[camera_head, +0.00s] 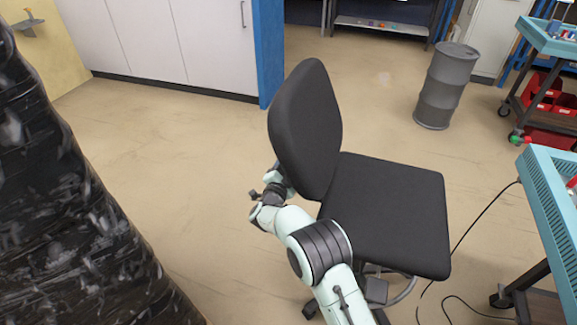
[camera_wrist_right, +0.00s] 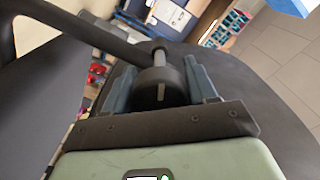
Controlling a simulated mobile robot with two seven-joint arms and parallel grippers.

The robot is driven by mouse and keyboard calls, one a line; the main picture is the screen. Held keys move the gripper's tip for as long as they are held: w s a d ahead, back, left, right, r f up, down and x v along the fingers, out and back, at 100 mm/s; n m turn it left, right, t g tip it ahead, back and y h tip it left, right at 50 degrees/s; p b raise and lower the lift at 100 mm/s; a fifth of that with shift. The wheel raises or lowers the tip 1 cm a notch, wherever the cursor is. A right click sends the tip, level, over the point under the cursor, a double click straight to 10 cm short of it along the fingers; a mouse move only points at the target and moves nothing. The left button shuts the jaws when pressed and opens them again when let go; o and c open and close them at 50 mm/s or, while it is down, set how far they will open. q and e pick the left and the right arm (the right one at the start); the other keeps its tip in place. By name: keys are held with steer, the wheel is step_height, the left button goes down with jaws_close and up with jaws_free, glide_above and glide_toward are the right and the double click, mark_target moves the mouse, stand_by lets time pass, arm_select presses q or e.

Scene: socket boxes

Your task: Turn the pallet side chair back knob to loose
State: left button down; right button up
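A black office chair stands in the middle of the head view, with its backrest (camera_head: 305,130) upright and its seat (camera_head: 385,210) to the right. My right arm reaches up from the bottom, and its hand (camera_head: 275,185) is at the lower left of the backrest, with the fingertips hidden there. In the right wrist view, the dark round chair back knob (camera_wrist_right: 160,92) with a pale line on its face sits between the two fingers of my right gripper (camera_wrist_right: 162,80). The fingers flank it closely on both sides. My left gripper is not in view.
A tall stack in shiny black wrap (camera_head: 70,210) fills the left side. A grey drum (camera_head: 446,85) stands at the back right. A teal cart (camera_head: 550,215) and a cable are at the right. Floor is clear left of the chair.

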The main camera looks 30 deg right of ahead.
steer(key=shift+o, duration=0.8)
steer(key=shift+s+a, duration=0.15)
steer(key=shift+a, duration=0.1)
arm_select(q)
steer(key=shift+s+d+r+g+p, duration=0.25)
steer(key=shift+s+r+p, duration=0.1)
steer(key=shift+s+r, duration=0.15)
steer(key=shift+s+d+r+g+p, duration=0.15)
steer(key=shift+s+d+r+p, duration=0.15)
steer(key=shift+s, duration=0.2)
arm_select(e)
steer(key=v, duration=1.2)
steer(key=shift+s+a, duration=0.25)
steer(key=shift+s, duration=0.1)
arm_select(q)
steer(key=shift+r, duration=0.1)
arm_select(e)
steer(key=shift+f, duration=0.1)
